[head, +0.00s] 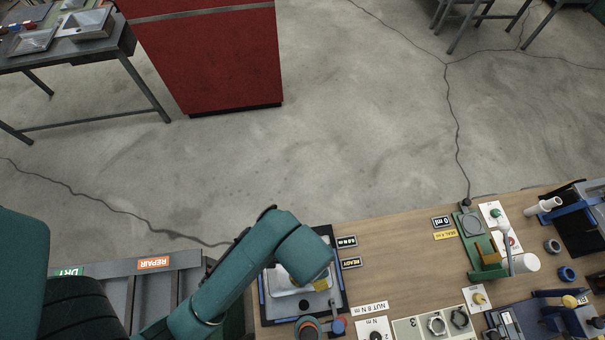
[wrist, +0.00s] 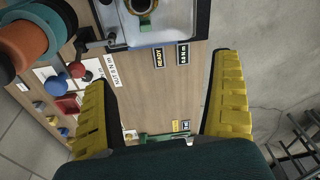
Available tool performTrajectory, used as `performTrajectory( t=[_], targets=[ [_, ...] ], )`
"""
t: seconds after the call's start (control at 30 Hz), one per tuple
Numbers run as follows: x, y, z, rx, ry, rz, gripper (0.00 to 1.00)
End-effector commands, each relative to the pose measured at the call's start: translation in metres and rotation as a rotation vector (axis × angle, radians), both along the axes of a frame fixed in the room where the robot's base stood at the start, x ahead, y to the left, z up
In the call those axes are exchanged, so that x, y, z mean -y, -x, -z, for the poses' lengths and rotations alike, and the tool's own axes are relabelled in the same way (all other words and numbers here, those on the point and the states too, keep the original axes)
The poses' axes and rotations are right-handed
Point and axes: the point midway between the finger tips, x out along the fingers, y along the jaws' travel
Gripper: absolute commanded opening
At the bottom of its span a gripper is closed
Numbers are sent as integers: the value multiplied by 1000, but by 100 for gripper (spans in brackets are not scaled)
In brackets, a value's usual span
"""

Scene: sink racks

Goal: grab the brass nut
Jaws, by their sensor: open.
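My gripper (wrist: 160,68) is open, with its two yellow fingers wide apart and nothing between them. In the head view, my gripper (head: 320,284) is over the dark-framed sink tray at the table's near left, and my arm hides part of the tray. In the wrist view, a brass-coloured ring-like piece (wrist: 141,17) around a dark centre sits in the light basin, cut off by the top edge. It may be the brass nut; I cannot tell for sure. It lies beyond the fingertips, apart from them.
The basin (wrist: 175,25) has a dark rim. READY (head: 351,262) and NUT 8 N m (head: 369,308) labels lie beside it. A grey tray with rings (head: 405,329) and a green fixture (head: 476,250) stand to the right. Bare wood (head: 400,262) lies between.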

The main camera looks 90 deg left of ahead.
Motion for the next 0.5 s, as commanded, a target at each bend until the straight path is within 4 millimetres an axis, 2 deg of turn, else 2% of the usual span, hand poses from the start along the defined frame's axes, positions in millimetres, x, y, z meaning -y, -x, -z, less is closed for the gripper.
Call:
performTrajectory(
  t=[0.03,0.13,0.27,0.5],
  targets=[
    [6,18,13,-49,48,-19,94],
    [13,32,24,-92,92,-26,94],
    [15,33,47,-97,97,-25,94],
    [15,32,104,-94,94,-25,94]
  ],
)
